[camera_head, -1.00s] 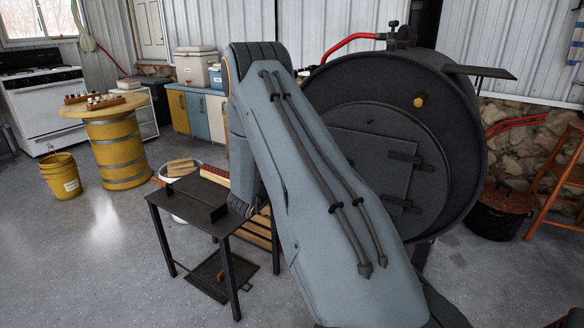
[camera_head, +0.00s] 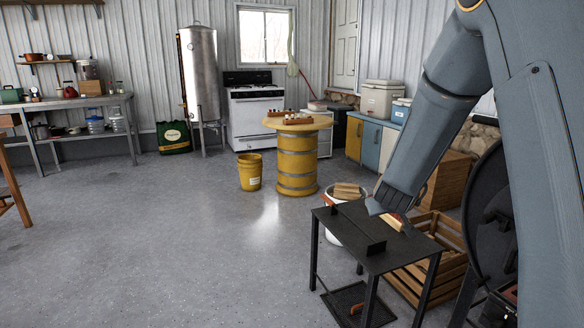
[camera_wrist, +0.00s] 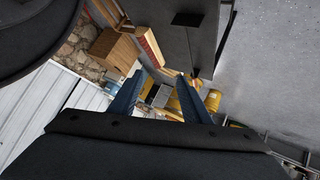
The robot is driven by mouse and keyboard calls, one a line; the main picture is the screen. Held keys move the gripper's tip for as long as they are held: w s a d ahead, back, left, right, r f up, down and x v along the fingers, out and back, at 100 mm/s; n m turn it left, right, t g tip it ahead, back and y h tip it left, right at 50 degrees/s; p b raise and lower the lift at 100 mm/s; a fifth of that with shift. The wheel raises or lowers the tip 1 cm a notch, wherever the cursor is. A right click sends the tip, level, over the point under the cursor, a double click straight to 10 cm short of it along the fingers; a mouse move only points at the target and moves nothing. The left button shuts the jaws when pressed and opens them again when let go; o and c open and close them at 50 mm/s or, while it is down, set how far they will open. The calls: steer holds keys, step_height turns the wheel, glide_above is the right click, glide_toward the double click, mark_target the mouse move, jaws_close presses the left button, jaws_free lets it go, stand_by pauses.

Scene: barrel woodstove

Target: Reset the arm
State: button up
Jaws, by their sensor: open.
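My arm fills the right side of the head view, its upper part at the right edge and a link slanting down-left to just above the black metal table (camera_head: 340,222). In the wrist view my gripper (camera_wrist: 158,84) shows two blue fingers spread apart with nothing between them. The black barrel stove (camera_head: 490,215) is at the right, largely hidden behind my arm. A dark round shape at the top left of the wrist view may be the stove.
A wooden crate (camera_head: 432,262) stands beside the table. A yellow spool table (camera_head: 297,160), a yellow bucket (camera_head: 250,172) and a white range (camera_head: 262,112) stand farther back. A workbench (camera_head: 75,103) is at the far left. The floor at left and centre is clear.

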steer(key=s+a+r+g+y, duration=0.1)
steer(key=s+a+g+y, duration=0.15)
steer(key=s+a, duration=0.6)
steer(key=s+a+r+g+y, duration=0.1)
steer(key=s+a+g, duration=0.25)
steer(key=s, duration=0.65)
steer(key=s+a+g+y, duration=0.2)
steer(key=s+a, duration=0.2)
steer(key=s, duration=0.7)
steer(key=s+d+g+h, duration=0.1)
steer(key=s+g+h, duration=0.1)
steer(key=s, duration=0.9)
steer(key=d+r+m+p, duration=0.1)
steer(key=d+r+p, duration=0.4)
steer(key=p, duration=0.8)
step_height(320, 180, up, 2)
steer(key=shift+r, duration=0.1)
